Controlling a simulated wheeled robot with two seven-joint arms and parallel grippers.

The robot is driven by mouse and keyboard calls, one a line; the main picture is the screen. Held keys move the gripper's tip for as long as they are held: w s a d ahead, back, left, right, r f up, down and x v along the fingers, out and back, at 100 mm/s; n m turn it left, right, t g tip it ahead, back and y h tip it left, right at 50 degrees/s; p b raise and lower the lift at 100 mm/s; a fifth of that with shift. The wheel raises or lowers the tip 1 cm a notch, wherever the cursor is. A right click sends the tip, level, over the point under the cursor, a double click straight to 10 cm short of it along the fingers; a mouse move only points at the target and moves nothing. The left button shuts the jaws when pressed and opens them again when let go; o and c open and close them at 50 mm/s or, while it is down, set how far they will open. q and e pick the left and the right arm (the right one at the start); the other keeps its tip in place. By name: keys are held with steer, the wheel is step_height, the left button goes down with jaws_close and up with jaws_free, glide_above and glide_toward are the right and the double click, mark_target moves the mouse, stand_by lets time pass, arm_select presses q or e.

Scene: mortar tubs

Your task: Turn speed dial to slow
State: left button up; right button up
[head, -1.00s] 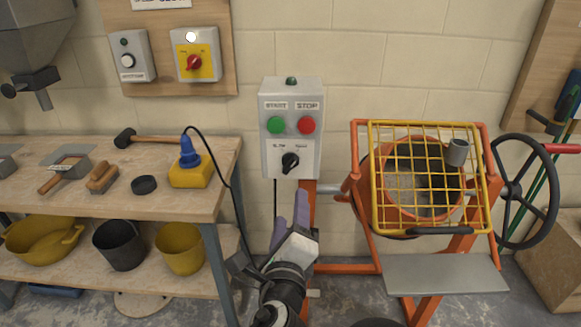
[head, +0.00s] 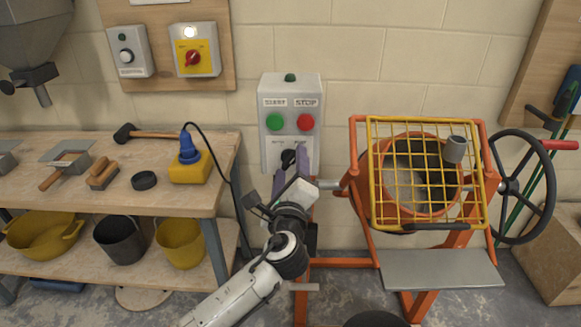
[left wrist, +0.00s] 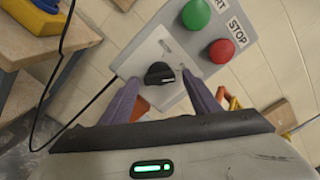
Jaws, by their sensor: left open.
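The speed dial is a black knob (head: 288,157) on the lower part of the grey control box (head: 266,125) on the wall. In the head view my left gripper (head: 290,168) is just below and in front of it, partly covering the dial and its labels. In the left wrist view the dial (left wrist: 159,73) shows beyond and between the two purple fingers of my left gripper (left wrist: 155,88), which is open. The fingers appear apart from the knob. Its exact pointing direction is hard to tell. My right gripper is not in view.
A green start button (head: 274,122) and red stop button (head: 305,122) sit above the dial. The orange mixer (head: 355,165) with its yellow grid (head: 375,185) stands close on the right. A workbench (head: 215,170) with tools is on the left. A black cable (head: 229,180) hangs between.

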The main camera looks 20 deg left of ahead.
arm_select(q)
steer(key=c, duration=1.1)
steer(key=shift+o, duration=0.2)
